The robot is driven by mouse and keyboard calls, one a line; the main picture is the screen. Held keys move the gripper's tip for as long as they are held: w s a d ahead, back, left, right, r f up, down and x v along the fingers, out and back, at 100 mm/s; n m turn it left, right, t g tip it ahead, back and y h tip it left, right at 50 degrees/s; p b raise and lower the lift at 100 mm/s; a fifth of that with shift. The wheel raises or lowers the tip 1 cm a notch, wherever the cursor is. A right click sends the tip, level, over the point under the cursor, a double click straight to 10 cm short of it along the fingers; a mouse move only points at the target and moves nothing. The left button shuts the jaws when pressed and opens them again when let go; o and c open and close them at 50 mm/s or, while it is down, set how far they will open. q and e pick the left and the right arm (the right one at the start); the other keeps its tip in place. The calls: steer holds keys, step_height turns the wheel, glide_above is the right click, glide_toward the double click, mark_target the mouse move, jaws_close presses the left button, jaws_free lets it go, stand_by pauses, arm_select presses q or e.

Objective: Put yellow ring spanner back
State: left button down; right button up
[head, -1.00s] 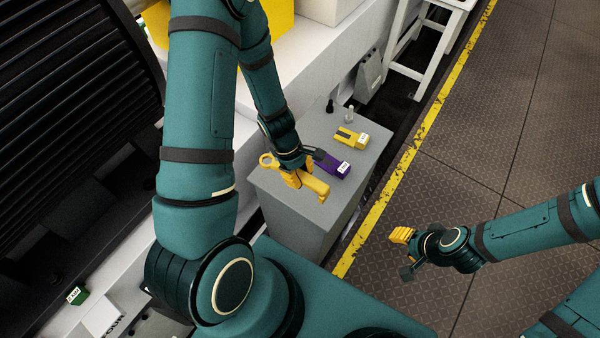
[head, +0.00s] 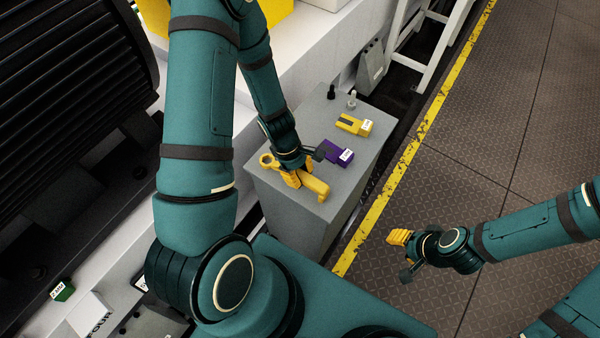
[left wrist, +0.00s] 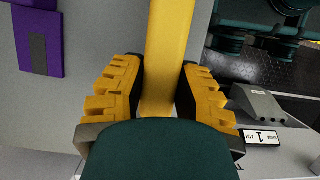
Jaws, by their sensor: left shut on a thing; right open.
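The yellow ring spanner (head: 266,160) is held in my left gripper (head: 299,179). Its ring end sticks out to the left of the gripper in the head view, above the near part of the grey cabinet top. In the left wrist view the yellow shaft (left wrist: 167,60) runs between the two yellow-padded fingers (left wrist: 158,95), which are shut on it. A yellow holder block with a dark slot and white label (head: 353,125) sits on the cabinet top farther back. My right gripper (head: 402,254) is open and empty, off to the right above the floor.
A purple labelled block (head: 338,153) lies just right of my left gripper; it also shows in the left wrist view (left wrist: 38,40). A black and a pale small upright object stand at the back of the grey cabinet (head: 290,212). A yellow floor line (head: 400,170) runs alongside.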

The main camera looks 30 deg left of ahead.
arm_select(q)
steer(key=shift+f+b, duration=0.3)
steer(key=shift+b, duration=0.05)
stand_by(0.3)
steer(key=c, duration=0.7)
jaws_free()
steer(key=shift+r, duration=0.1)
steer(key=v, duration=1.2)
steer(key=shift+s, duration=0.1)
